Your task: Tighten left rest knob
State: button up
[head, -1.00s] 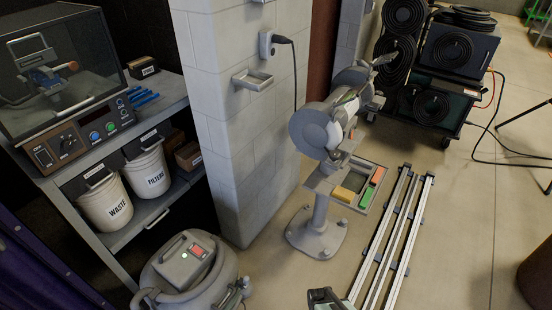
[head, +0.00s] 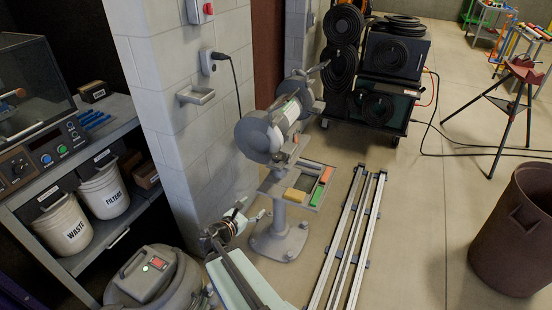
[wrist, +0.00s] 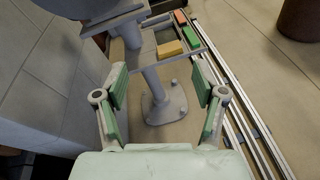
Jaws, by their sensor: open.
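The bench grinder (head: 266,130) stands on a grey pedestal (head: 282,228), with a round wheel guard on its near side. The left rest knob is too small to make out in the head view. In the wrist view, the underside of the grinder (wrist: 88,8) is cut off at the top and the pedestal (wrist: 155,78) shows beyond my fingers. My gripper (head: 247,215) is low, left of the pedestal and below the grinder in the head view. In the wrist view my gripper (wrist: 160,86) has its green-padded fingers spread wide, with nothing between them.
A grey tray (head: 312,203) with yellow, orange and green blocks is fixed to the pedestal. A cinderblock wall (head: 185,140) stands close on the left. Metal rails (head: 350,235) run along the floor at right. A vacuum (head: 155,275) sits at lower left. A brown bin (head: 515,235) stands far right.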

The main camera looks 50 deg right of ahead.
jog(key=w+d+r+n+t+h, duration=0.1)
jog(key=d+r+n+h, duration=0.2)
jog(key=r, duration=0.5)
jog(key=b, duration=1.5)
send_near(274, 160)
jog(key=shift+y, duration=0.3)
jog(key=d, duration=0.4)
jog(key=w+d+p, duration=0.1)
jog(key=d, duration=0.3)
jog(key=d+p, duration=0.1)
jog(key=d, duration=0.3)
jog(key=shift+w+r, duration=0.2)
jog(key=shift+w, duration=0.1)
jog(key=c, duration=1.2)
